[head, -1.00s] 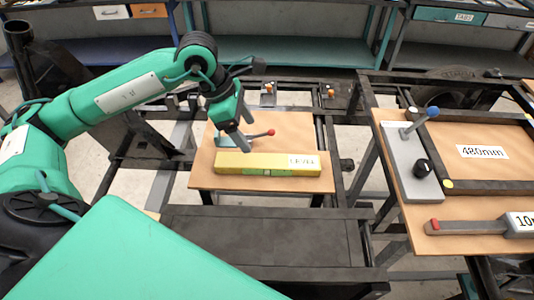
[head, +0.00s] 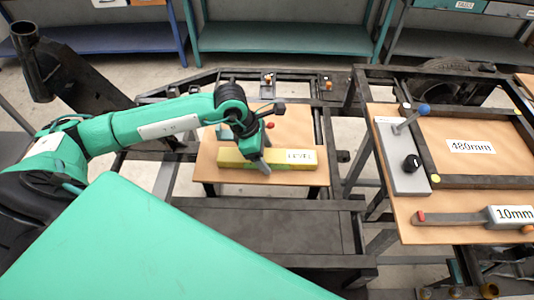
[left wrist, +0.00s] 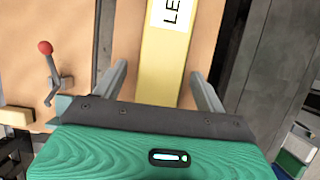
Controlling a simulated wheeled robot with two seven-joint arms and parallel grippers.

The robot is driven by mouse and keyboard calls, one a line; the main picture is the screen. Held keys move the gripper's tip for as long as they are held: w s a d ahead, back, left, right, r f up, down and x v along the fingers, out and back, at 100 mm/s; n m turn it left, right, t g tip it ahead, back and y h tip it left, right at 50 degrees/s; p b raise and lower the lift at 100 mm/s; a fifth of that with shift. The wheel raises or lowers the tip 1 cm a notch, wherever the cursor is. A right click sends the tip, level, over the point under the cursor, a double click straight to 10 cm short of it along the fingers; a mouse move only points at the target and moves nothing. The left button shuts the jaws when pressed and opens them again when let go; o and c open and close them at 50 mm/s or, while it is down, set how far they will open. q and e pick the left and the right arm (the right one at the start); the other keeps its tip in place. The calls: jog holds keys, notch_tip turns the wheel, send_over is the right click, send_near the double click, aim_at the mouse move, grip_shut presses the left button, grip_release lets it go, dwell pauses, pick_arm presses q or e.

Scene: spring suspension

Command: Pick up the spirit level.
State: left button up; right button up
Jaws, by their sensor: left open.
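The spirit level is a yellow bar (head: 232,157) with a white label, lying flat on a small brown board (head: 207,175) in the head view. In the left wrist view the yellow level (left wrist: 164,70) runs away from the camera. My left gripper (head: 262,165) is over the middle of the level in the head view. In the left wrist view its two fingers (left wrist: 160,88) stand apart, one on each side of the level, with gaps to it. It is open and holds nothing. My right gripper is in neither view.
A red-knobbed lever (left wrist: 46,60) stands on the board beside the level. To the right, another board carries a grey plate (head: 405,165) with a blue-knobbed lever, a 480mm label and a 10mm wrench-like tool (head: 455,218). Dark metal frame rails surround both boards.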

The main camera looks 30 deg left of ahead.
pick_arm(q)
jog(key=shift+c, duration=1.1)
jog(key=c, duration=1.1)
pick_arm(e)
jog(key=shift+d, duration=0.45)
pick_arm(q)
jog(key=shift+o, duration=0.2)
jog(key=shift+r, duration=0.15)
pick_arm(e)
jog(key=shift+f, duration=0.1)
